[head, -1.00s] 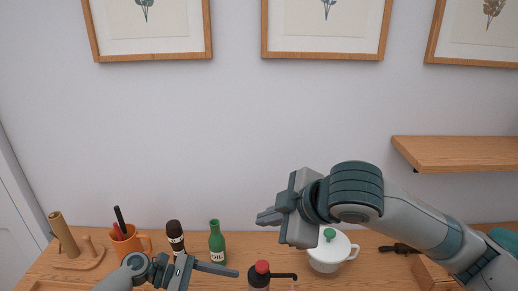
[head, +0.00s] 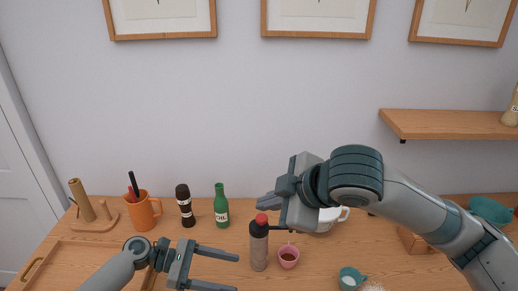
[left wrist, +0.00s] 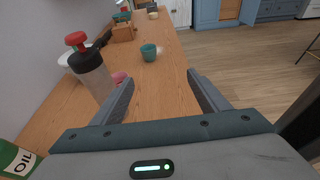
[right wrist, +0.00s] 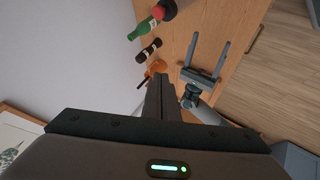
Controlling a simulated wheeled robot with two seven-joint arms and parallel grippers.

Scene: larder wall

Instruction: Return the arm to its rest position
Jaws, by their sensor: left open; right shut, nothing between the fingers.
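My right arm is raised over the counter from the right. Its gripper (head: 266,204) points left, shut and empty, above the bottle with the red cap and in front of the white pot (head: 334,216), hiding most of it. The right wrist view shows its fingers (right wrist: 161,92) closed together. My left gripper (head: 238,273) is open and empty, low at the front of the counter, left of the dark bottle with the red cap (head: 259,248). In the left wrist view its fingers (left wrist: 158,84) stand wide apart with nothing between them.
An orange mug (head: 142,212), a dark brown bottle (head: 185,206) and a green oil bottle (head: 221,206) stand at the back left. A pink cup (head: 289,257) and a teal cup (head: 350,279) stand in front. A wooden shelf (head: 450,125) hangs at the right.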

